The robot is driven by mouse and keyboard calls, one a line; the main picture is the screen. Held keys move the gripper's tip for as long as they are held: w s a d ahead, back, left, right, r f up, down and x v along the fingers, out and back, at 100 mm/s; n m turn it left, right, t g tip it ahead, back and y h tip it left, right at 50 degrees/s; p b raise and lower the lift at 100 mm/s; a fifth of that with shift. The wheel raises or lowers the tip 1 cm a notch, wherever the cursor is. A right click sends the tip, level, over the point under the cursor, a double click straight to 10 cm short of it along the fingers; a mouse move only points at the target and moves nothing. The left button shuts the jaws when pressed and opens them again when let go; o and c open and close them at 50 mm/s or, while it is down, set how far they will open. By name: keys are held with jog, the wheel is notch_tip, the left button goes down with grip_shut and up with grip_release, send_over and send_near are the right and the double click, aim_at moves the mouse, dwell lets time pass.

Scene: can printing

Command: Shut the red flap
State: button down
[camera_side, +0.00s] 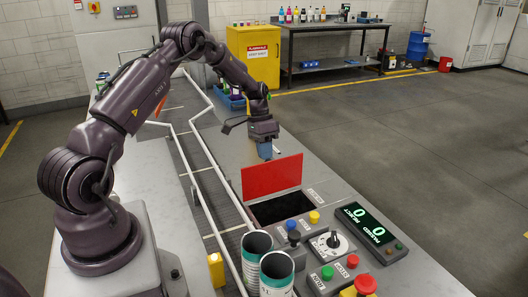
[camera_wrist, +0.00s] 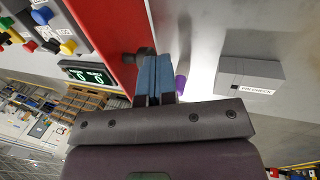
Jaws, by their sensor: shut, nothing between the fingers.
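The red flap (camera_side: 272,176) stands upright on the far edge of a dark rectangular opening (camera_side: 277,208) in the grey table, in the side view. My gripper (camera_side: 265,152) points down just behind the flap's top edge, on its far side. The fingers are shut with nothing between them. In the wrist view the red flap (camera_wrist: 112,40) runs beside my blue fingers (camera_wrist: 153,75). I cannot tell whether the fingers touch the flap.
Two open cans (camera_side: 266,268) stand at the front by the conveyor rails (camera_side: 206,165). A control panel with buttons, a dial (camera_side: 333,243) and a display (camera_side: 365,223) lies right of the opening. In the wrist view a grey box (camera_wrist: 249,78) sits on the table.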

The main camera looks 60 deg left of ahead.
aim_at(281, 165)
jog(key=shift+d+r, duration=0.1)
jog(key=shift+d, duration=0.05)
jog(key=shift+d+r+y, duration=0.2)
jog(key=shift+d+y, duration=0.3)
jog(key=shift+d, duration=0.05)
jog(key=shift+d+r+y, duration=0.15)
jog(key=shift+d+y, duration=0.35)
jog(key=d+y, duration=0.6)
jog(key=d, duration=0.1)
jog(key=shift+d+f+y, duration=0.6)
jog(key=shift+d+f, duration=1.15)
jog(key=shift+d, duration=0.2)
jog(key=shift+d+f+y, duration=0.6)
jog(key=shift+d+f, duration=1.15)
jog(key=shift+d, duration=0.2)
